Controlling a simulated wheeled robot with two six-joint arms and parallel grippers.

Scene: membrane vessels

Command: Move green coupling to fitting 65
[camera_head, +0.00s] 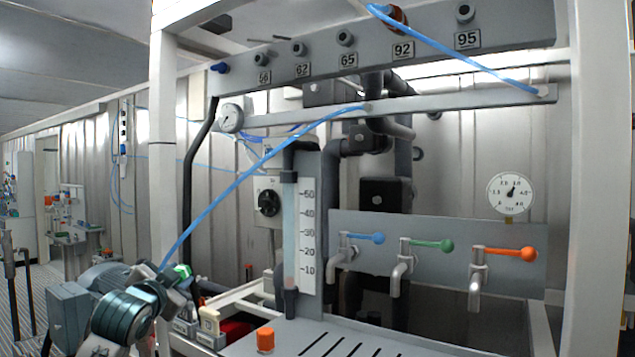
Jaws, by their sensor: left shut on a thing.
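The green coupling (184,271) is at the lower left, at the end of a blue hose (235,184). My left gripper (177,279) is shut on it, low beside the left frame post; the fingers partly hide it. Fitting 65 (345,38) is a bare grey stub on the upper panel, above its label plate. It stands well above and to the right of my left gripper. My right gripper is not in view.
The upper panel (425,32) also bears fittings 62 (298,48) and 95 (465,12), bare, and 92 with a red coupling (397,15). A second blue hose (460,55) crosses the panel. The left frame post (163,130) stands close to my arm.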

